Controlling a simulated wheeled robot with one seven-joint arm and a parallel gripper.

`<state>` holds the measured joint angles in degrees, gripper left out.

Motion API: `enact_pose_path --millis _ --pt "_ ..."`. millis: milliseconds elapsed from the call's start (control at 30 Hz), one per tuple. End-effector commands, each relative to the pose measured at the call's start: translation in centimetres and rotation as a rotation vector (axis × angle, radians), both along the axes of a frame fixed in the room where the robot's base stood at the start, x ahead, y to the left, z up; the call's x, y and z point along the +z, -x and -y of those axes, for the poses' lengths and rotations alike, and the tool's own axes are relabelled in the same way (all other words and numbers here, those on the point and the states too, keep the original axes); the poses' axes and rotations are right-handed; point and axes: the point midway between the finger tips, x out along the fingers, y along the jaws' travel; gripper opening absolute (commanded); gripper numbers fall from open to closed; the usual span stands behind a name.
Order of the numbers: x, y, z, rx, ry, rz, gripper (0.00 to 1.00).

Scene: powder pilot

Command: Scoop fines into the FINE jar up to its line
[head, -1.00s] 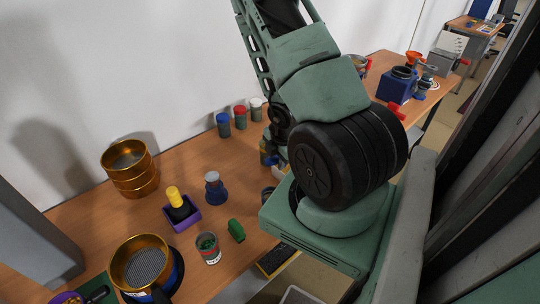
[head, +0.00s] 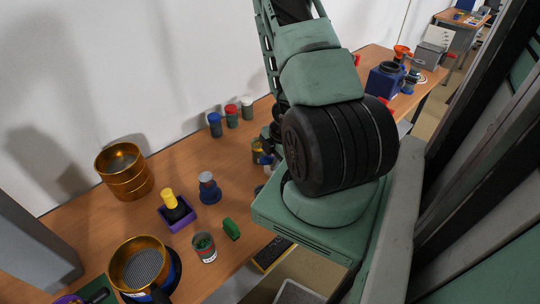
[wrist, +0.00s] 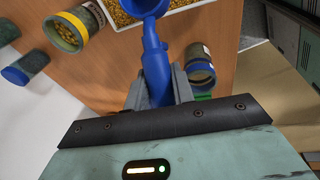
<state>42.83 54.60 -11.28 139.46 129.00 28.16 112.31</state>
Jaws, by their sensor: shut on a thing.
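In the wrist view my gripper (wrist: 159,86) is shut on the handle of a blue scoop (wrist: 153,48). The scoop's bowl reaches the top edge, over a white tray (wrist: 118,20) of yellow-brown grains; its contents cannot be made out. Left of the tray is a yellow-rimmed jar (wrist: 84,38) with yellow grains in it. In the head view my arm hides the gripper and scoop.
Several lidded jars (head: 231,118) line the wall.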

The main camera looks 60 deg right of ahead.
Motion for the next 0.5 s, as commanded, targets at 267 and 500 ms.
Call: enact_pose_path --millis 267,500 --pt "-0.2 0.1 0.4 -0.002 -0.074 0.025 0.0" --pt "-2.5 0.1 0.5 0.002 -0.072 0.024 0.0"
